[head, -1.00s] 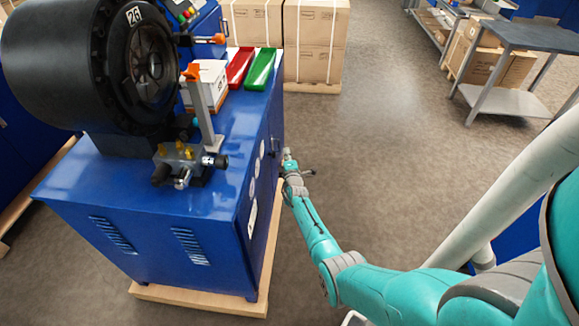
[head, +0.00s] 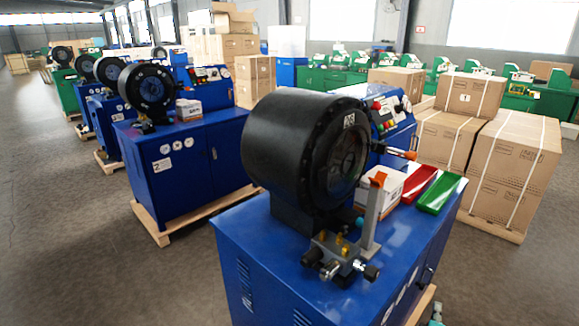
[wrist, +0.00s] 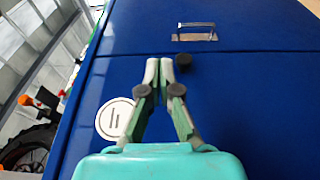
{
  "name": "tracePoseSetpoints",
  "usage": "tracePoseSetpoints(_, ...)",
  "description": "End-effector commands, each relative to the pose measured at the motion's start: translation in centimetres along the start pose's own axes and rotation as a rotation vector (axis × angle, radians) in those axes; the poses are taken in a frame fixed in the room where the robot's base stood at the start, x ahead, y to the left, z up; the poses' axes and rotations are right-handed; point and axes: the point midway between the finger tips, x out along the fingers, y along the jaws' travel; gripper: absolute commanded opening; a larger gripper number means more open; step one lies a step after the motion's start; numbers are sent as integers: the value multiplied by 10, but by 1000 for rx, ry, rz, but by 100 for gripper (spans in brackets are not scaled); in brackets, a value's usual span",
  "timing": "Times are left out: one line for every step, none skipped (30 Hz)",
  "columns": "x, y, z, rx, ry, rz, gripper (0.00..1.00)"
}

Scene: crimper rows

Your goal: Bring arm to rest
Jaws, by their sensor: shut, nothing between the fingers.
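My gripper (wrist: 166,64) is in the wrist view, its fingertips together with nothing between them. It is in front of the blue side panel (wrist: 240,110) of a machine cabinet. A small round black knob (wrist: 184,61) shows just right of the fingertips, and a silver recessed handle (wrist: 194,33) lies beyond. I cannot tell whether the fingers touch the panel. In the head view only a bit of my teal arm shows at the bottom edge, beside the nearest crimper (head: 310,150); my gripper is not recognisable there.
The crimper's blue cabinet (head: 285,265) carries a red tray (head: 417,184), a green tray (head: 440,194) and a white box (head: 382,190). Strapped cartons (head: 512,170) stand at right. Another crimper cabinet (head: 185,165) stands behind left. Open floor (head: 60,220) lies at left.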

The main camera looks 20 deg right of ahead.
Motion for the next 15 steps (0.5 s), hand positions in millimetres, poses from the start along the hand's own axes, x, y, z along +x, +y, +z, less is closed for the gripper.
tracePoseSetpoints(-6,-4,-2,7,3,-7,0)
tracePoseSetpoints(-11,-7,-4,15,6,-13,0)
tracePoseSetpoints(-20,-13,-7,30,10,-24,0)
tracePoseSetpoints(-28,-18,-10,45,14,-34,0)
tracePoseSetpoints(-38,-24,-13,62,18,-47,0)
tracePoseSetpoints(-53,-31,-18,88,26,-64,0)
tracePoseSetpoints(-65,-37,-22,109,33,-78,0)
tracePoseSetpoints(-78,-44,-25,133,39,-95,0)
tracePoseSetpoints(-96,-51,-30,163,49,-116,0)
tracePoseSetpoints(-110,-56,-34,188,57,-132,0)
tracePoseSetpoints(-123,-60,-37,210,64,-148,0)
tracePoseSetpoints(-141,-66,-41,241,75,-169,0)
tracePoseSetpoints(-154,-70,-44,263,83,-185,0)
tracePoseSetpoints(-168,-74,-47,286,91,-202,0)
tracePoseSetpoints(-186,-78,-51,316,103,-223,0)
